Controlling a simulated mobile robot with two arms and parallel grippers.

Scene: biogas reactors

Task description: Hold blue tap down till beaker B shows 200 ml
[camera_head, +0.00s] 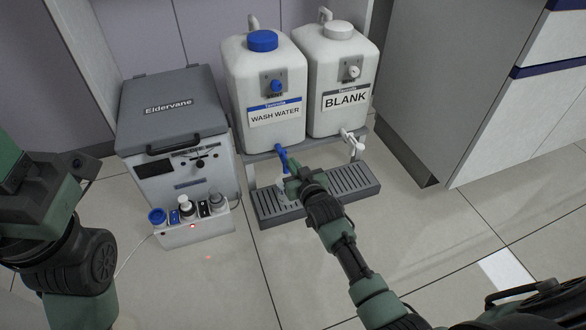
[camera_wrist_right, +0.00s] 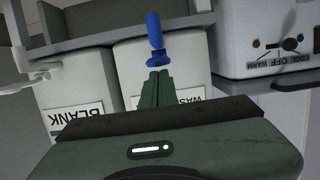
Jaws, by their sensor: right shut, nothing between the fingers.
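The blue tap (camera_head: 282,157) sits under the wash water container (camera_head: 265,95), and it also shows in the right wrist view (camera_wrist_right: 155,35). My right gripper (camera_head: 293,180) is shut and empty, with its fingertips at the tap. In the wrist view its closed fingers (camera_wrist_right: 156,76) point at the tap's lower part; I cannot tell whether they touch. A pale, clear vessel (camera_head: 283,188), perhaps beaker B, stands on the drip tray (camera_head: 350,195), mostly hidden by my gripper. Its level and marks cannot be read. My left arm is at the left edge; its fingers do not show.
The BLANK container (camera_head: 338,80) with a white tap (camera_head: 355,143) stands to the right. A grey-lidded Eldervane unit (camera_head: 172,110) stands to the left, with a rack of small bottles (camera_head: 195,232) in front.

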